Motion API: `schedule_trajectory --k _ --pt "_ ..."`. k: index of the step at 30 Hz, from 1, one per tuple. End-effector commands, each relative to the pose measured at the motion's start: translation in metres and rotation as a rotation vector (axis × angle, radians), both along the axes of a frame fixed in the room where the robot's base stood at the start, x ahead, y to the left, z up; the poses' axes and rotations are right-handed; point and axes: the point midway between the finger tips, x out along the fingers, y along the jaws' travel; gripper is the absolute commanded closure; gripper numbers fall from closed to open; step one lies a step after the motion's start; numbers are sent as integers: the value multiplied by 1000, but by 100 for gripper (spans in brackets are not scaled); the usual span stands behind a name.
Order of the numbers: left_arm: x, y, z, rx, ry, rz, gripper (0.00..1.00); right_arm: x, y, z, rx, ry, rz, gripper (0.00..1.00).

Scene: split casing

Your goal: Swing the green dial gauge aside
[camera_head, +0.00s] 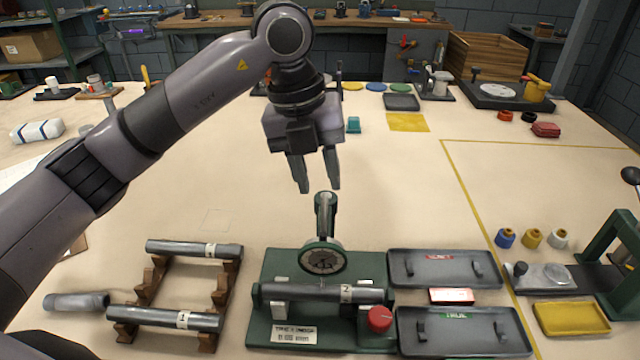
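The green dial gauge (322,261) sits on a green swing arm (325,214) at the back of a green fixture (272,330). Its round dark face is above a grey shaft labelled 2 (308,292), which lies across the fixture. I cannot tell whether the gauge touches the shaft. A red knob (380,319) is at the fixture's right front. My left gripper (319,187) points down just above the top of the swing arm. Its two fingers are apart, with nothing between them. My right gripper is not in view.
Left of the fixture, a wooden rack (150,277) holds shafts 3 (195,249) and 1 (165,319). A loose grey cylinder (76,302) lies beside it. Right are two grey trays (443,268) (464,331) and a green-framed device (618,250). The table behind the fixture is mostly clear.

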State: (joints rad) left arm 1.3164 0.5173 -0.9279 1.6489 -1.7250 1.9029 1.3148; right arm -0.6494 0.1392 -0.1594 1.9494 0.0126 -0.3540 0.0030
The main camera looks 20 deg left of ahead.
Motion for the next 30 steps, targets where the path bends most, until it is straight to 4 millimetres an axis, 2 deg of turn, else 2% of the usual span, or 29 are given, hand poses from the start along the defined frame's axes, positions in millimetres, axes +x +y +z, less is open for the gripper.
schedule_trajectory --k 6,16,19,20,30 --pt "1 -5 -24 -1 1 0 64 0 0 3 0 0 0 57" --pt "1 -6 -29 -2 -1 -1 64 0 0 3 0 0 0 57" --pt "1 -6 -28 -2 -1 -1 96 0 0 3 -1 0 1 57" --pt "1 -6 -28 -2 -1 -1 100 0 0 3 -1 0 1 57" --pt "1 -6 -28 -2 0 0 100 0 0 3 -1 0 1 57"
